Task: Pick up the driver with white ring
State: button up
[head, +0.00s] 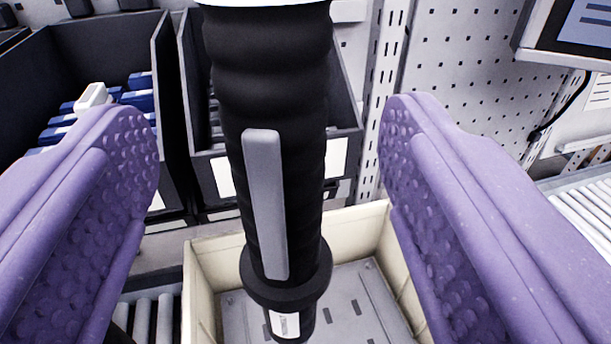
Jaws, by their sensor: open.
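The driver (285,95) hangs upright, close to the camera, in the middle of the head view. It has a black ribbed body with a grey lever (265,205) on its front and a black collar near its lower end. A white ring (262,2) shows at the top edge of the picture. My gripper (268,165) is open, with one purple padded finger on each side of the driver. A gap shows between each finger and the body. The driver's top is out of view.
A cream-walled crate (215,262) with a grey bottom is below the driver. Dark bins (172,100) stand behind at left, one with blue and white items. A perforated panel (450,75) and a screen (585,30) are at right. Rollers (590,205) lie at far right.

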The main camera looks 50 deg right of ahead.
jog(key=x, duration=0.4)
jog(key=r+p+x, duration=0.1)
jog(key=x, duration=0.2)
jog(key=shift+s, duration=0.1)
jog(key=shift+c, duration=0.4)
grip_shut()
